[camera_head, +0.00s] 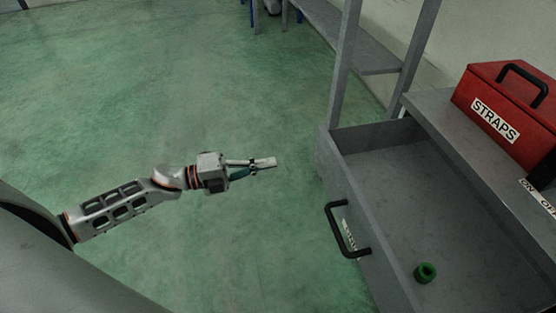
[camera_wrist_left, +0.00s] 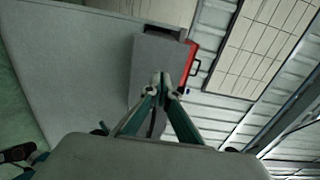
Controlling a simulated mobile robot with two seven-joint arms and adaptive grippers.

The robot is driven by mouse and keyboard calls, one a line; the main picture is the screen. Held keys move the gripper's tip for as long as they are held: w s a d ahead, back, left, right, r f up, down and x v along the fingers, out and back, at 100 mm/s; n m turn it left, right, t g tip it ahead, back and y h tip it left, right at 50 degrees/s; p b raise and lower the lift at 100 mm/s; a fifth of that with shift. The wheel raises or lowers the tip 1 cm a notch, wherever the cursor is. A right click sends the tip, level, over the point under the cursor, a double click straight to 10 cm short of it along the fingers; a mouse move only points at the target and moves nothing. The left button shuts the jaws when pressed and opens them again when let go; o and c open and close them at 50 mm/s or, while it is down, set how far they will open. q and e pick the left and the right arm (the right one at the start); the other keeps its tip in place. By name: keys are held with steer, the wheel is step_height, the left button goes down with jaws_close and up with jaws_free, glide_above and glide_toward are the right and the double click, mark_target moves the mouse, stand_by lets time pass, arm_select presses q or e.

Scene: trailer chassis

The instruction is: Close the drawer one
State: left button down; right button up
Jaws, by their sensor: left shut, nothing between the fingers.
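The grey drawer (camera_head: 400,195) stands pulled open at the right of the head view. Its black bar handle (camera_head: 347,231) is on the front panel, beside a partly hidden white label. A small green ring-shaped item (camera_head: 425,273) lies on the drawer floor. My left gripper (camera_head: 270,162) is shut and empty. In the picture it is left of the drawer front and handle, with green floor showing between them, so it is not touching. In the left wrist view the closed fingertips (camera_wrist_left: 161,84) appear before grey surfaces. My right gripper is not in view.
A red box (camera_head: 505,112) labelled STRAPS, with a black handle, sits on the grey bench top (camera_head: 430,105) above the drawer. Grey upright posts (camera_head: 344,65) rise behind the drawer. Green floor (camera_head: 190,80) is open on the left.

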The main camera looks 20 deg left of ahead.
mark_target(321, 154)
arm_select(q)
steer(key=x, duration=1.2)
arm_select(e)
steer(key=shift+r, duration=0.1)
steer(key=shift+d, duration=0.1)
